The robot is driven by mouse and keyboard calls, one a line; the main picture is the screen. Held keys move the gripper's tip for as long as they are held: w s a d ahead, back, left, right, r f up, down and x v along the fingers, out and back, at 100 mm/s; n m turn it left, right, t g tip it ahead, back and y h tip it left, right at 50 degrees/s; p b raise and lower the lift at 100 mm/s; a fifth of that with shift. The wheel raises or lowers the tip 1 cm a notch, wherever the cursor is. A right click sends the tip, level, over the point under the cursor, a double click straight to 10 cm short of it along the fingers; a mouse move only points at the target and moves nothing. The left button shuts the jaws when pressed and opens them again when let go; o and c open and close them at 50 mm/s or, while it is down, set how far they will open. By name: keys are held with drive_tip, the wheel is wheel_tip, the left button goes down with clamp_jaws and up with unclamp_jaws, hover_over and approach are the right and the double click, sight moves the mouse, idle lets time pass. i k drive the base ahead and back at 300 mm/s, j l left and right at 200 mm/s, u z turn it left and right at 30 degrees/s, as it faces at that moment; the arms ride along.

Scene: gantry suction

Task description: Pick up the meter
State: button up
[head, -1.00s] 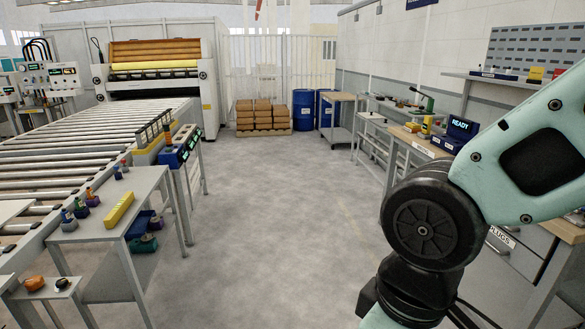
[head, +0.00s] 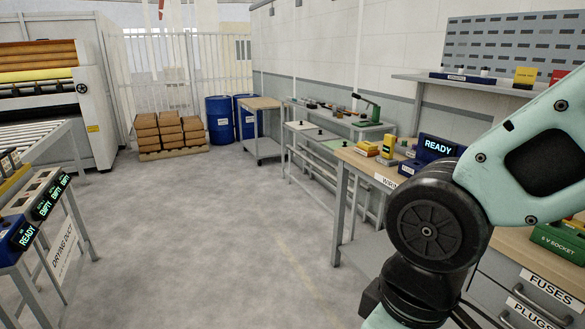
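A small upright yellow device (head: 388,147), which may be the meter, stands on the wooden-topped workbench (head: 362,163) right of centre. It is too small to identify for certain. A blue unit with a lit READY display (head: 438,147) stands to its right, partly hidden by my arm. My arm fills the right side of the head view, in front of the bench. My gripper is out of view, so what it holds cannot be seen.
Grey floor is clear through the middle. Blue drums (head: 220,120) and a pallet of brown stacks (head: 170,132) stand at the back. Drawers labelled FUSES (head: 548,285) are at the lower right.

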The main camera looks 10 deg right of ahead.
sight(389, 140)
drive_tip(key=i+u, duration=0.1)
drive_tip(key=i, duration=0.8)
drive_tip(key=i+l, duration=0.1)
drive_tip(key=i, duration=0.8)
drive_tip(key=i+l+z, duration=0.15)
drive_tip(key=i+z, duration=0.25)
drive_tip(key=i, duration=0.25)
drive_tip(key=i+z, duration=0.35)
drive_tip(key=i, duration=0.25)
